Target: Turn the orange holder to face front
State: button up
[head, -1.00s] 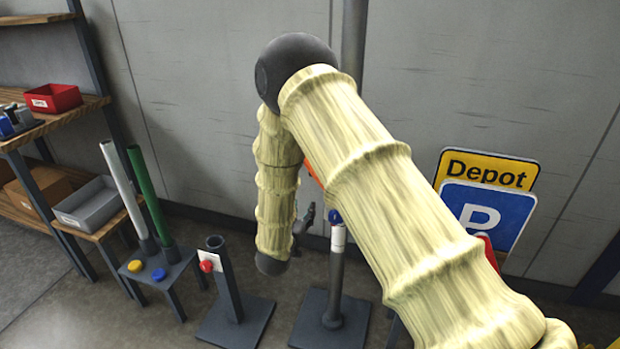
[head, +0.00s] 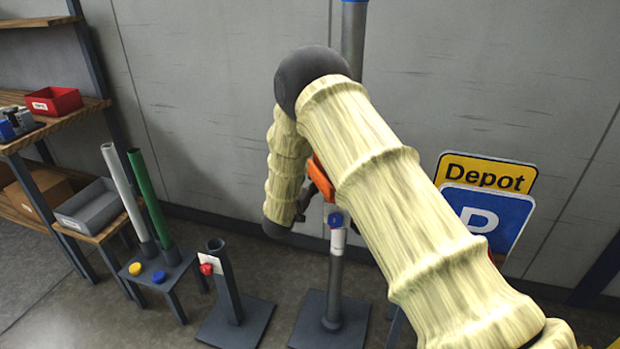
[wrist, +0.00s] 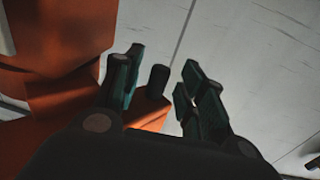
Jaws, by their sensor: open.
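The orange holder (head: 320,180) is mostly hidden behind my arm in the head view; only a strip shows, above the blue-capped post. In the wrist view the orange holder (wrist: 60,45) fills the left side, close to my fingers. A dark round-ended peg (wrist: 158,80) rises from its orange lower part and shows between my fingertips. My gripper (wrist: 160,72) is open, with one finger on each side of the peg. I cannot tell whether either finger touches it. In the head view my gripper (head: 308,196) is small and partly hidden beside the orange holder.
The post with a blue knob (head: 335,220) stands just below my gripper. A shorter dark tube stand (head: 226,285) is left of it. Yellow Depot (head: 487,173) and blue P (head: 485,212) signs stand right. A grey wall is behind; shelves are at left.

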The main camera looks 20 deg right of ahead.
jog(key=shift+w+d, duration=0.3)
jog(key=shift+w, duration=0.05)
grip_shut()
jog(key=shift+s, duration=0.1)
